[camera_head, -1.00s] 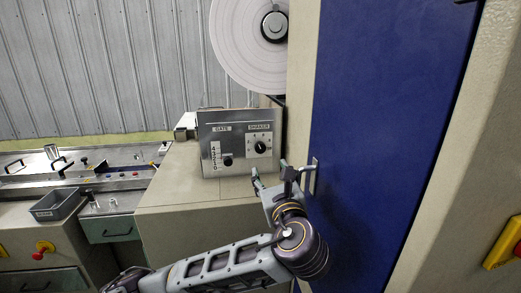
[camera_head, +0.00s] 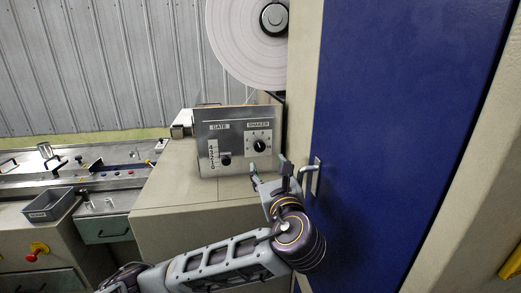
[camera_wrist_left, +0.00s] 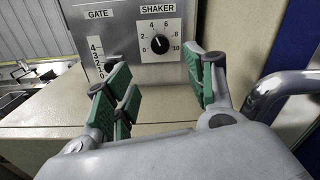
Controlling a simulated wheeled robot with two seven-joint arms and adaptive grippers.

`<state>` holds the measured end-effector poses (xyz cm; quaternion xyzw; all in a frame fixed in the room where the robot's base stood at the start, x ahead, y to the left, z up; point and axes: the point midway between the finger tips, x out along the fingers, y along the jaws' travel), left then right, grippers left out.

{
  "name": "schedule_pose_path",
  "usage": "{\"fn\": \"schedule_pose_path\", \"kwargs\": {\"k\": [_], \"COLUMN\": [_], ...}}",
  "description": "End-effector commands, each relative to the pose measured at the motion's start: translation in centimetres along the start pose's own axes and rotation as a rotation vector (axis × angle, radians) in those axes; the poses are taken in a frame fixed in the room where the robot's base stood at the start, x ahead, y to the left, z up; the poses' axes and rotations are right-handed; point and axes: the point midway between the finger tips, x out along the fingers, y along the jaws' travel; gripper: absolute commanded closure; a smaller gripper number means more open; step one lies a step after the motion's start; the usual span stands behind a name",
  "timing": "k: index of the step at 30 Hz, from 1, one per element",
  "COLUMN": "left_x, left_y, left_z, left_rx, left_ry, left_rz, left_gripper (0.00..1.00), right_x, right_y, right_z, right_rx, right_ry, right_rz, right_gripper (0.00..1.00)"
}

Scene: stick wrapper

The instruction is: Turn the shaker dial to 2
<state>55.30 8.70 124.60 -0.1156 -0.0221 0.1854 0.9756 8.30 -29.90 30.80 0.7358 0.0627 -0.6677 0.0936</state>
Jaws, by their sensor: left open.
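The shaker dial (camera_head: 260,146) is a round black knob on a white scale plate, on the right of the metal control panel (camera_head: 207,130). In the left wrist view the dial (camera_wrist_left: 160,44) sits under the SHAKER label, with scale numbers from 0 to 10 around it. My right gripper is not in view.
A GATE knob (camera_head: 226,160) with a number scale is left of the dial. A blue cabinet door (camera_head: 400,130) with a metal handle (camera_head: 314,178) stands close to the right of my gripper. A large white roll (camera_head: 243,40) hangs above. A grey bin (camera_head: 50,207) is at left.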

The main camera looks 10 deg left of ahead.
Motion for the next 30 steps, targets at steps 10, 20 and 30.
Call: {"fn": "schedule_pose_path", "kwargs": {"k": [10,20,30], "left_x": [1.7,5.8,10.3], "left_y": [0.0,0.1,0.1], "left_z": [0.0,0.0,0.1], "left_rx": [0.000,0.001,0.002], "left_ry": [-0.001,0.000,-0.001], "left_rz": [0.002,0.003,0.003], "left_gripper": [0.45,0.45,0.45], "right_x": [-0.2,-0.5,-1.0], "right_y": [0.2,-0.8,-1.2], "right_z": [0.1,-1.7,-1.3], "right_rx": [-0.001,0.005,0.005], "right_ry": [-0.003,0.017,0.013], "right_rz": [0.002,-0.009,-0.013], "right_gripper": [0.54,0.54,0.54]}}
